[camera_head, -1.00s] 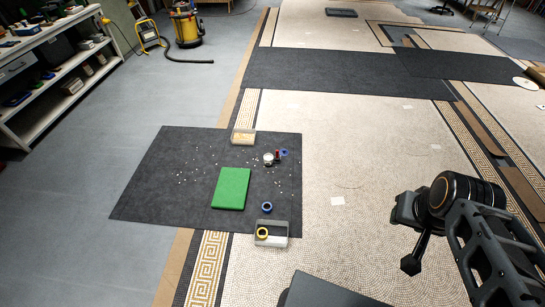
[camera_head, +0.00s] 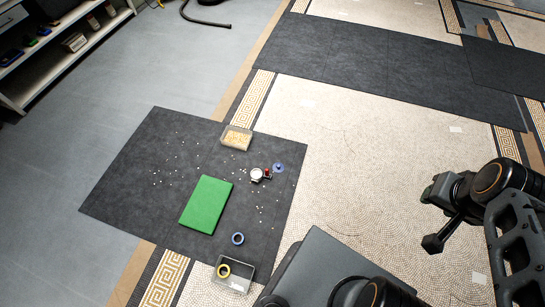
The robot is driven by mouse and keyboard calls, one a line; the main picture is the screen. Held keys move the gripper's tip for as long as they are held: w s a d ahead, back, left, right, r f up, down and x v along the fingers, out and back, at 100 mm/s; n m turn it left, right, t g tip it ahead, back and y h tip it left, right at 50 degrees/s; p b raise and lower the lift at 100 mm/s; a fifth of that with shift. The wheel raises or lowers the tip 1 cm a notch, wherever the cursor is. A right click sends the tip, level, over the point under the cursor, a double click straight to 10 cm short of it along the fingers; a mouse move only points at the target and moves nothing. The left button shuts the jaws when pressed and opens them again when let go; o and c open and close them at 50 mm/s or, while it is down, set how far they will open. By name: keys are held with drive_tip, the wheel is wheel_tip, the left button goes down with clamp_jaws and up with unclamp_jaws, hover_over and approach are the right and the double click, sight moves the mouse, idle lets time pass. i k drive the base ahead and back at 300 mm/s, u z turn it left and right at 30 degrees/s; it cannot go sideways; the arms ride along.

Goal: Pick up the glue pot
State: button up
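A small white round pot (camera_head: 256,174), which looks like the glue pot, stands on the dark mat (camera_head: 120,190), right of the green pad. A small red item (camera_head: 268,174) is close against its right side; I cannot tell whether they touch. My gripper (camera_head: 434,240) hangs at the end of my black arm on the right side of the view, well to the right of the pot and apart from it. Its fingers are too small and dark to tell whether they are open. I see nothing held in it.
A green pad (camera_head: 206,204), a blue ring (camera_head: 238,239), a blue round item (camera_head: 279,168) and scattered white bits lie on the mat. A tray with yellow pieces (camera_head: 236,138) and a grey tray (camera_head: 241,284) with a yellow ring stand at its edges. Shelving (camera_head: 60,50) is upper left.

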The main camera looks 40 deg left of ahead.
sight(257, 174)
drive_tip(key=i, duration=1.5)
drive_tip(key=u, duration=3.7)
drive_tip(key=i, duration=1)
